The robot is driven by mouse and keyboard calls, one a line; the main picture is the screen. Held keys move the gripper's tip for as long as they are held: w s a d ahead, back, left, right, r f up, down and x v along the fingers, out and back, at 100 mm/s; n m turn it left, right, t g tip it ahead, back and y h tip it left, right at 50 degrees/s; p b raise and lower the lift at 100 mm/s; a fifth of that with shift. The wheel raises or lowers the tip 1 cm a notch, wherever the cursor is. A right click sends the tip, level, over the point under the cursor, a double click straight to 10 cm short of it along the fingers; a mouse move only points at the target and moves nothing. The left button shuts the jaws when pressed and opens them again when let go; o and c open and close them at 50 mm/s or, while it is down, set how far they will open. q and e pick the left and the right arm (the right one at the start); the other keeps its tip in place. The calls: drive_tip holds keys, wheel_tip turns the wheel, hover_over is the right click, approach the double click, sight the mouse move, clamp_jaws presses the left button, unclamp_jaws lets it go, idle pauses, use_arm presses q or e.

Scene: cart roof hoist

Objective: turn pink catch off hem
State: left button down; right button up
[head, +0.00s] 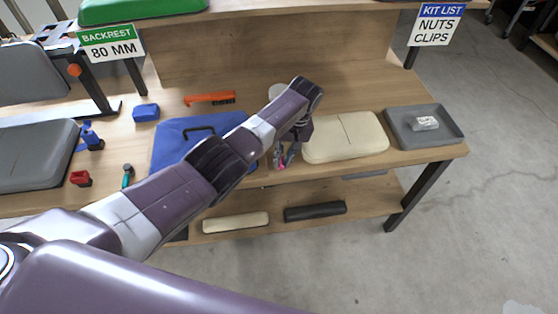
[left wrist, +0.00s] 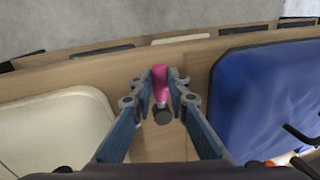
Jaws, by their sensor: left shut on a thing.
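The pink catch (left wrist: 160,82) is between the fingertips of my left gripper (left wrist: 160,76) in the left wrist view, with a dark round knob end (left wrist: 162,116) pointing toward the camera. In the head view the left gripper (head: 284,160) is at the bench's front edge, and a bit of pink catch (head: 280,165) shows at its tips. It is shut on the catch. The blue folded cover (head: 178,139) lies just left of the gripper; it is at the right in the left wrist view (left wrist: 265,95). I cannot tell whether the catch touches a hem. My right gripper is not in view.
A cream pad (head: 345,138) lies close right of the gripper, and a grey tray (head: 428,132) with a small clear packet stands beyond. The lower shelf holds a cream roll (head: 235,222) and a dark roll (head: 315,211).

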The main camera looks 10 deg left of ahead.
use_arm(q)
drive_tip(key=shift+w+d+n, duration=0.2)
drive_tip(key=shift+n, duration=0.2)
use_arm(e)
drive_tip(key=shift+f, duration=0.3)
use_arm(q)
drive_tip(key=shift+r, duration=0.1)
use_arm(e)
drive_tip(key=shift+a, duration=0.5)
use_arm(q)
drive_tip(key=c, duration=1.8)
unclamp_jaws()
drive_tip(key=shift+c, duration=0.2)
drive_tip(key=shift+r, duration=0.2)
wheel_tip(320, 180, up, 11)
drive_tip(key=w+d, duration=0.1)
drive_tip(key=d, duration=0.1)
drive_tip(key=shift+r, duration=0.15)
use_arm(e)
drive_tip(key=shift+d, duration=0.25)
use_arm(q)
drive_tip(key=shift+d, duration=0.1)
